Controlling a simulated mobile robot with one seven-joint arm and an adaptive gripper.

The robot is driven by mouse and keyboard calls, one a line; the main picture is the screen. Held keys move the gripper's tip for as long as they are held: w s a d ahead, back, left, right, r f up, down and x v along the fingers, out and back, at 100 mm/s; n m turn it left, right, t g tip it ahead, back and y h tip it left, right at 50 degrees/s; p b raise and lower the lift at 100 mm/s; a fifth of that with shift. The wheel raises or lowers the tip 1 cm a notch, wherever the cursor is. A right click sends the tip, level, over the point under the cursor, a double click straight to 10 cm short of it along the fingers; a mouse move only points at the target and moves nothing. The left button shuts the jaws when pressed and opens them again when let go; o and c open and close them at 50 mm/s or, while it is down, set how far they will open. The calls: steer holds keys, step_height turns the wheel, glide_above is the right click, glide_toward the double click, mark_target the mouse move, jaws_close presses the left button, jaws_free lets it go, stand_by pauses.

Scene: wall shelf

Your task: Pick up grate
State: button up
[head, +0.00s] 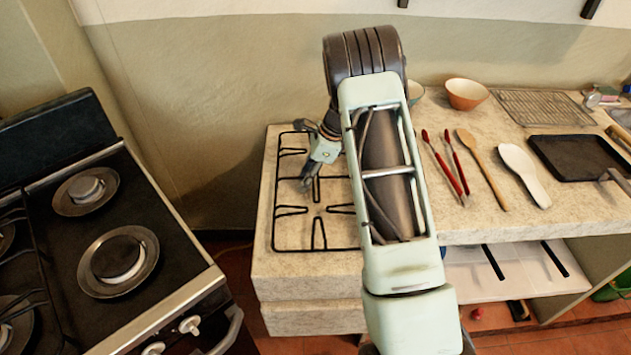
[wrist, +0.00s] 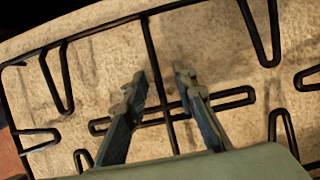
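The grate (head: 317,196) is a black wire frame with inward prongs, lying flat on the left end of the stone counter. My arm hides part of its right side in the head view. My gripper (head: 306,184) is over the grate's middle, pointing down. In the wrist view my gripper (wrist: 161,78) is open, with one finger on each side of a long bar of the grate (wrist: 154,52). A gap shows between that bar and each fingertip. I cannot tell how high the fingertips are above the counter.
A black stove (head: 75,255) stands at the left, apart from the counter (head: 300,290).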

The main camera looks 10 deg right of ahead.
jaws_close()
steer(key=shift+w+r, duration=0.1)
steer(key=shift+r, duration=0.15)
stand_by(0.4)
